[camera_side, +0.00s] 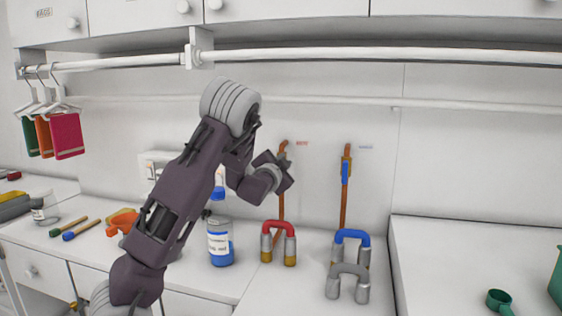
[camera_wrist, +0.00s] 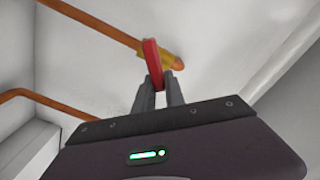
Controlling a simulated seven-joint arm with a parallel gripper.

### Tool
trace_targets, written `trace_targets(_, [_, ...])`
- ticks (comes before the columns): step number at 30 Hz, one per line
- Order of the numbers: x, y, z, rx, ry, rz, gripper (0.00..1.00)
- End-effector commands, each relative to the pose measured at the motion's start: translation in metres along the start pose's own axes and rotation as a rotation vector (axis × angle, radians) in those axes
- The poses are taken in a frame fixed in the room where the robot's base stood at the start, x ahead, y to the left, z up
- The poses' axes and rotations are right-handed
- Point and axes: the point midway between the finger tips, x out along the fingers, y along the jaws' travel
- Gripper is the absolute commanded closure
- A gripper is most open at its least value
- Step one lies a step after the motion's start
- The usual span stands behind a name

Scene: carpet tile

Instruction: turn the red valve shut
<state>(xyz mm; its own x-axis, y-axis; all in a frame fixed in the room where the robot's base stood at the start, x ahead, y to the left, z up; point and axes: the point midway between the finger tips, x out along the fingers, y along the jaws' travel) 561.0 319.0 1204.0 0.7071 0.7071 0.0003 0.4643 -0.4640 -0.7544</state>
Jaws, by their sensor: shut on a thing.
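The red valve handle (camera_wrist: 153,62) shows in the wrist view as a red lever on a brass valve body (camera_wrist: 174,54) at the end of a copper pipe (camera_wrist: 105,20). It lies at an angle across the pipe's line in that view. My gripper (camera_wrist: 159,90) is shut on the red handle, with one grey finger on each side of it. In the side view my gripper (camera_side: 287,172) is at the left copper pipe (camera_side: 282,204) on the back wall and hides the red handle there.
A second copper pipe with a blue valve handle (camera_side: 345,172) stands to the right. Below are red-topped (camera_side: 279,227) and blue-topped (camera_side: 352,236) U-shaped fittings and a grey one (camera_side: 348,283). A blue-capped bottle (camera_side: 220,244) stands left. A rail (camera_side: 330,55) runs above.

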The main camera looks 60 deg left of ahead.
Motion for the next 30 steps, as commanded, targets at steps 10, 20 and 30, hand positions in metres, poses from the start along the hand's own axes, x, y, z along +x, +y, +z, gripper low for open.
trace_targets(10, [0.000,0.010,0.002,0.323,-0.002,0.002,1.00])
trace_targets(20, [0.000,0.016,0.005,0.571,-0.001,0.003,1.00])
trace_targets(30, [0.000,0.019,0.007,0.705,-0.001,0.002,1.00])
